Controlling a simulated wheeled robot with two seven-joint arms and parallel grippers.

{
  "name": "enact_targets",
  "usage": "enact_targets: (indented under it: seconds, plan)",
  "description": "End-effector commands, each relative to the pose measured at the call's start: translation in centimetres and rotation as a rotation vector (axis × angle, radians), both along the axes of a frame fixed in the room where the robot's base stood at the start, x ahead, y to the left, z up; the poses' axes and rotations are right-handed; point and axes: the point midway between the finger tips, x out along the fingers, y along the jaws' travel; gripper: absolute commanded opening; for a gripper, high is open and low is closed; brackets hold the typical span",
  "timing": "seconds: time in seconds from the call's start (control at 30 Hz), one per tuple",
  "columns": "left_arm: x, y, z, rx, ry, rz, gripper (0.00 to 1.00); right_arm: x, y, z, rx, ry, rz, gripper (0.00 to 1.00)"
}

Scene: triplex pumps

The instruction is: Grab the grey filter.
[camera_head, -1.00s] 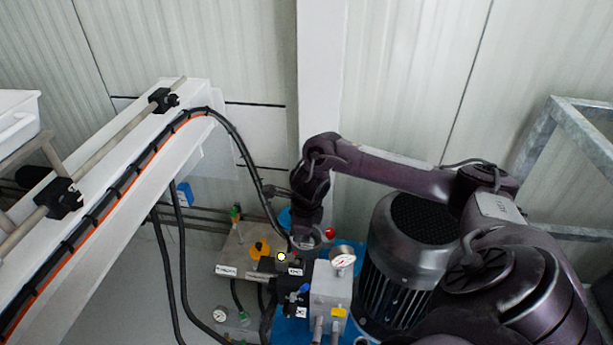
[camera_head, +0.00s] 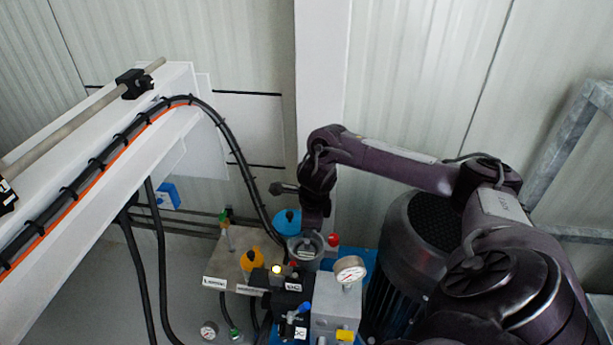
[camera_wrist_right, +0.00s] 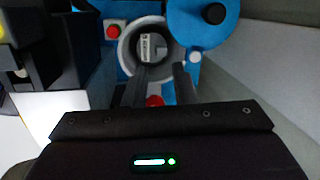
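The grey filter (camera_head: 306,248) is a round grey cylinder on top of the pump block. In the right wrist view it shows from above as a grey ring (camera_wrist_right: 124,52) with a pale label inside. My right gripper (camera_head: 313,226) points down directly above or at the filter; its fingertips are hard to make out in the head view. In the right wrist view the two dark fingers of the right gripper (camera_wrist_right: 162,70) are apart, with their tips at the filter's near rim. Whether they touch it cannot be told. My left gripper is not in view.
A blue round cap (camera_wrist_right: 204,20) and red knobs (camera_wrist_right: 113,31) sit close to the filter. A pressure gauge (camera_head: 350,269) stands to its right, with a large motor (camera_head: 421,240) beyond. A yellow-orange cap (camera_head: 252,260) is at left. A white beam with cables (camera_head: 100,165) crosses the left side.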

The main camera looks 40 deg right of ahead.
Motion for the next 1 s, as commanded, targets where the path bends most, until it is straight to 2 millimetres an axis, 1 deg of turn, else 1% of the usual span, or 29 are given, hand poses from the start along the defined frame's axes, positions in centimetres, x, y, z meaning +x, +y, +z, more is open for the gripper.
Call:
enact_targets:
  seconds: [0.37,0.5,0.6,0.7,0.93,1.0]
  plan:
    - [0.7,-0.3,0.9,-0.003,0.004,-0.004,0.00,0.4,-0.2,-3.9,0.000,0.003,-0.002,0.24]
    - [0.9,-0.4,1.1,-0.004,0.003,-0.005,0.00,0.6,-0.5,-6.1,0.002,0.004,-0.002,0.24]
    - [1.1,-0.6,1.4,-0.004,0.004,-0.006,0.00,0.9,-0.6,-7.3,0.002,0.001,-0.002,0.24]
    - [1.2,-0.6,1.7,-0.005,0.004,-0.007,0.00,1.0,-0.6,-7.9,0.000,0.000,-0.001,0.24]
    - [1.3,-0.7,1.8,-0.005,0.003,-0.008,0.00,1.1,-0.6,-7.9,-0.001,-0.001,0.000,0.24]
    - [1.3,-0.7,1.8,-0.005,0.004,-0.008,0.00,1.1,-0.6,-7.9,0.000,0.000,0.000,0.15]
